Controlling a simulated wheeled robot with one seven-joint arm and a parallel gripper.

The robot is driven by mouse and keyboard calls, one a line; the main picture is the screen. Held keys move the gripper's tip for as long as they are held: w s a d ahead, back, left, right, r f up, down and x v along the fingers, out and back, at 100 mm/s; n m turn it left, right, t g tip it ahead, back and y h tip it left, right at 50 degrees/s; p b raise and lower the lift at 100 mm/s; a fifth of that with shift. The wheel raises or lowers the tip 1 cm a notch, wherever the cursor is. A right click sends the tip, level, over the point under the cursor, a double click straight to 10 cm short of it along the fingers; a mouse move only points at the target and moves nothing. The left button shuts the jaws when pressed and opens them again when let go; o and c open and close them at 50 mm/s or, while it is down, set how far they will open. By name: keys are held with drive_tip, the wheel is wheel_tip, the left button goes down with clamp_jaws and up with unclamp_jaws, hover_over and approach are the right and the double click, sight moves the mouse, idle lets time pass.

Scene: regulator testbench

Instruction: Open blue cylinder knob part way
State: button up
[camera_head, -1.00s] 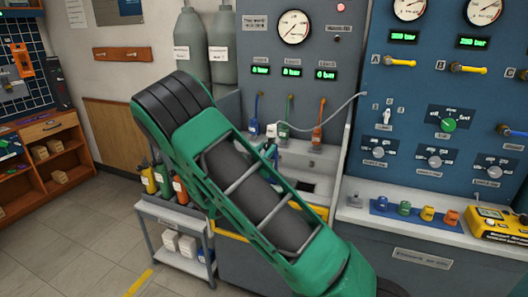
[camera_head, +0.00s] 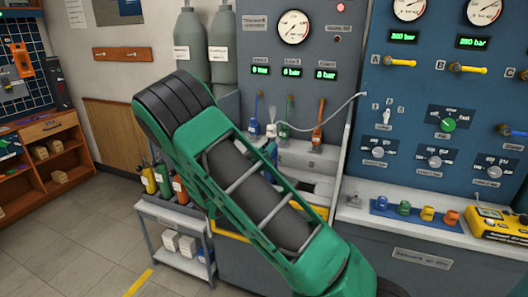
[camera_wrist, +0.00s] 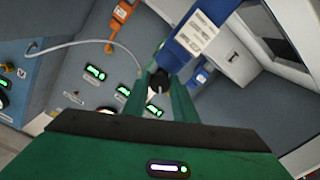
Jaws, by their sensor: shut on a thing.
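In the wrist view a blue cylinder (camera_wrist: 199,42) with a white label hangs in from the top, appearing upside down. Its dark knob (camera_wrist: 158,84) sits between the green fingers of my gripper (camera_wrist: 160,92). The fingers are closed on the knob from both sides. The knob's exact angle is too small to tell. In the head view my green arm link hides most of the gripper and the cylinder; only small parts show above it near the sink.
The testbench panel (camera_head: 290,90) stands behind, with a gauge (camera_head: 293,27) and green readouts. A cart (camera_head: 170,210) with yellow, green and orange cylinders stands at left. Open floor lies at front left.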

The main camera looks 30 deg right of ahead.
idle(0.3)
drive_tip(key=o, duration=1)
drive_tip(key=shift+o, duration=0.2)
drive_tip(key=shift+a, duration=0.1)
drive_tip(key=v, duration=1)
drive_tip(key=shift+s+a, duration=0.2)
drive_tip(key=shift+a, duration=0.05)
drive_tip(key=shift+d, duration=0.1)
drive_tip(key=s+d+f+m+g+y, duration=0.25)
drive_tip(key=s+d+g, duration=0.25)
drive_tip(key=s+d, duration=0.3)
drive_tip(key=s+d+f+m+g+y, duration=0.25)
drive_tip(key=s+d+g, duration=0.3)
drive_tip(key=s, duration=0.45)
drive_tip(key=s+a+r+n+y, duration=0.1)
drive_tip(key=s+a+y, duration=0.3)
drive_tip(key=s, duration=0.6)
drive_tip(key=s+a+r+n+y, duration=0.2)
drive_tip(key=s+a+r+y, duration=0.2)
drive_tip(key=s+a, duration=0.3)
drive_tip(key=s+y, duration=0.1)
drive_tip(key=s, duration=0.2)
drive_tip(key=shift+s+r, duration=0.25)
drive_tip(key=shift+s, duration=0.05)
